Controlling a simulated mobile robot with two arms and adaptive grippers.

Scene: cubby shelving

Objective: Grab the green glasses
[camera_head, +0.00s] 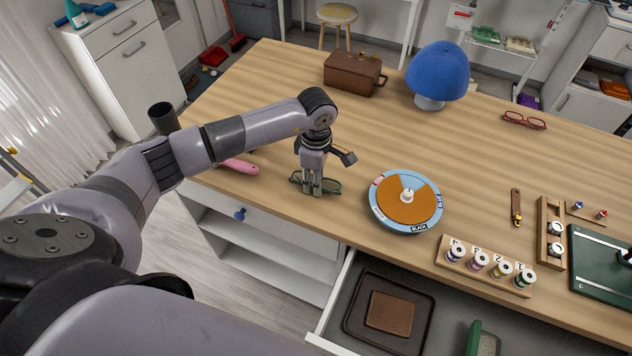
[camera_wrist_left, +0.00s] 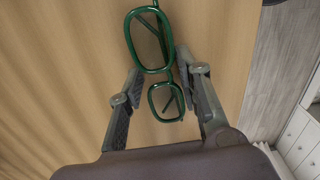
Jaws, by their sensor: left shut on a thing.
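The green glasses (camera_head: 331,187) lie near the front edge of the wooden table. My left gripper (camera_head: 313,189) points down over them, with its fingers at the frame. In the left wrist view the glasses (camera_wrist_left: 151,70) sit between the two fingers of my left gripper (camera_wrist_left: 163,80). One lens is nearer the palm and the other reaches out past the fingertips. The gripper is shut on the glasses, and they look to be still at table height. My right gripper is not in view.
A round orange-and-blue disc (camera_head: 407,208) stands just right of the gripper, and a pink-handled item (camera_head: 240,166) lies to its left. A brown case (camera_head: 352,75), blue lamp (camera_head: 437,72) and red glasses (camera_head: 525,120) are farther back. An open drawer (camera_head: 335,310) juts out in front.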

